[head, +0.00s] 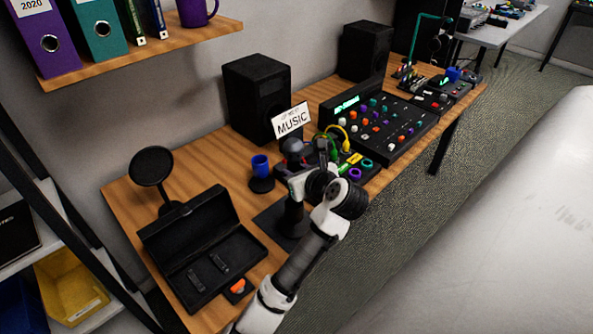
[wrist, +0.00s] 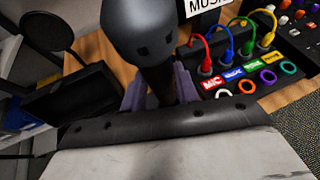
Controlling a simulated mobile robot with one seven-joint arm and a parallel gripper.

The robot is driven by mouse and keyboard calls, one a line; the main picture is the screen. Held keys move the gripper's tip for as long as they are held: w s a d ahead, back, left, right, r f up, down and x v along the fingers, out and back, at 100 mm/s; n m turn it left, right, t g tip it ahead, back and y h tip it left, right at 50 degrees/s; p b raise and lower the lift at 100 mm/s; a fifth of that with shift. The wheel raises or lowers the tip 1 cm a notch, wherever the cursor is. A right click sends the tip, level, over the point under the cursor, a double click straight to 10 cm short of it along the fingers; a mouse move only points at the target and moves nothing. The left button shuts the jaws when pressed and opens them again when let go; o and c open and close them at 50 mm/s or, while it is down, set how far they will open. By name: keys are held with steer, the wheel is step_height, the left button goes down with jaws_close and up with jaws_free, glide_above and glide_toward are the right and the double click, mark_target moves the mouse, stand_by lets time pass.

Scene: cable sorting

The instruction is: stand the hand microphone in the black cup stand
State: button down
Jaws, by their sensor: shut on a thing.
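The hand microphone has a rounded dark grey head (head: 293,147), which also fills the top middle of the wrist view (wrist: 140,28). My gripper (wrist: 160,90) is shut on its dark handle just below the head, and the microphone looks roughly upright. In the head view my gripper (head: 299,182) is above a black upright shape (head: 292,218) on a dark flat base, which looks like the black cup stand. My gripper and arm partly cover this area. I cannot tell whether the handle's lower end is inside the cup or above it.
An open black case (head: 205,250) and a round black disc on a stand (head: 151,166) are at left. A cable panel (wrist: 240,85), a MUSIC sign (head: 291,121) and a mixer (head: 378,118) are at right. Speakers stand behind.

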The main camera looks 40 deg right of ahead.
steer(key=shift+f+b, duration=1.3)
steer(key=shift+f, duration=0.2)
steer(key=shift+f+b, duration=0.8)
steer(key=shift+f, duration=0.9)
steer(key=c, duration=1)
jaws_free()
steer(key=shift+o, duration=0.2)
steer(key=v, duration=1.4)
steer(key=shift+p, duration=0.3)
steer(key=shift+w+a+f, duration=0.1)
